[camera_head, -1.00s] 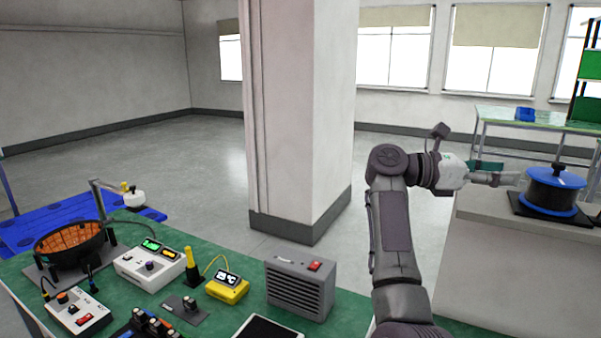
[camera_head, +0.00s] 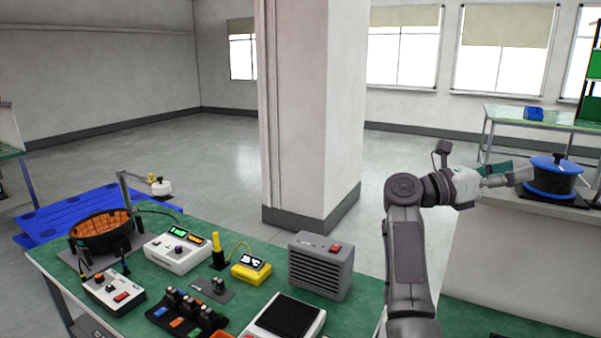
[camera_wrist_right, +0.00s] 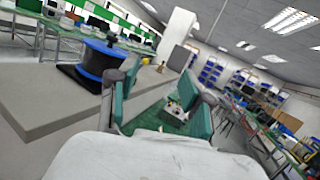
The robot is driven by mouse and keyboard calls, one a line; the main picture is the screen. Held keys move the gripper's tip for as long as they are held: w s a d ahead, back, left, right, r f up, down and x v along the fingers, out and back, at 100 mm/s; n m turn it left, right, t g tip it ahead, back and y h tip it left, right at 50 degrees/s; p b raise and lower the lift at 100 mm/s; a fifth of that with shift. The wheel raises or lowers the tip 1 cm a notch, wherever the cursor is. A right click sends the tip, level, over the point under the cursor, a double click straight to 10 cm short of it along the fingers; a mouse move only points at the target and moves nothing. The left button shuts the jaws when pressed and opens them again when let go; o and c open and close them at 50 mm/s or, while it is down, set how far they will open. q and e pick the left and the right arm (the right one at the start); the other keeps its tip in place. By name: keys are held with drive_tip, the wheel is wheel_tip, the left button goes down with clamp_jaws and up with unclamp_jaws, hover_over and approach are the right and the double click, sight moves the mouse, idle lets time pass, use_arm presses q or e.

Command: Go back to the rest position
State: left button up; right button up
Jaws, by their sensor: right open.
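My right gripper (camera_head: 508,178) is at the right of the head view, at the end of my raised grey arm. In the right wrist view its two green-padded fingers (camera_wrist_right: 165,108) stand apart with nothing between them. A blue and black round pot-like device with a knob on its lid (camera_head: 552,176) stands on a pale counter just beyond the gripper. It also shows at the left in the wrist view (camera_wrist_right: 100,62), beside the left finger. In the head view the fingertips are close to the device; whether they touch it I cannot tell. My left gripper is not in view.
A green bench (camera_head: 215,300) in front holds a round orange-lined fixture (camera_head: 102,232), a grey heater-like box (camera_head: 320,266), a yellow meter (camera_head: 251,267) and control boxes. A pillar (camera_head: 312,110) stands behind it. The pale counter (camera_head: 500,240) is at right. Open floor lies behind the bench.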

drive_tip(key=w+a+f+n+t+y, duration=0.1)
drive_tip(key=a+f+n+t+y, duration=0.45)
drive_tip(key=n+t, duration=0.85)
drive_tip(key=w+a+f+n+t+y, duration=0.2)
drive_tip(key=a+f+n+t+y, duration=0.3)
drive_tip(key=n+t, duration=0.85)
drive_tip(key=s+a+f+n+g+y, duration=0.45)
drive_tip(key=f+n+y, duration=0.25)
drive_tip(key=f+n, duration=0.3)
drive_tip(key=s+a+f+n+g+y, duration=0.4)
drive_tip(key=a+f+n+g+y, duration=0.15)
drive_tip(key=f+n, duration=0.45)
drive_tip(key=s+f+n+g, duration=0.4)
drive_tip(key=s+f+g, duration=0.3)
drive_tip(key=s+f, duration=0.5)
drive_tip(key=s+d+f+n+g+h, duration=0.1)
drive_tip(key=s+f+n+g, duration=0.15)
drive_tip(key=s, duration=0.75)
drive_tip(key=s+d+f+n+g+h, duration=0.1)
drive_tip(key=s+f+g, duration=0.25)
drive_tip(key=s, duration=0.55)
wheel_tip(320, 180, down, 25)
drive_tip(key=s+g, duration=0.2)
drive_tip(key=s+d+f+g, duration=0.1)
drive_tip(key=s+d+f, duration=0.2)
drive_tip(key=s+f, duration=1.3)
drive_tip(key=shift+s, duration=0.2)
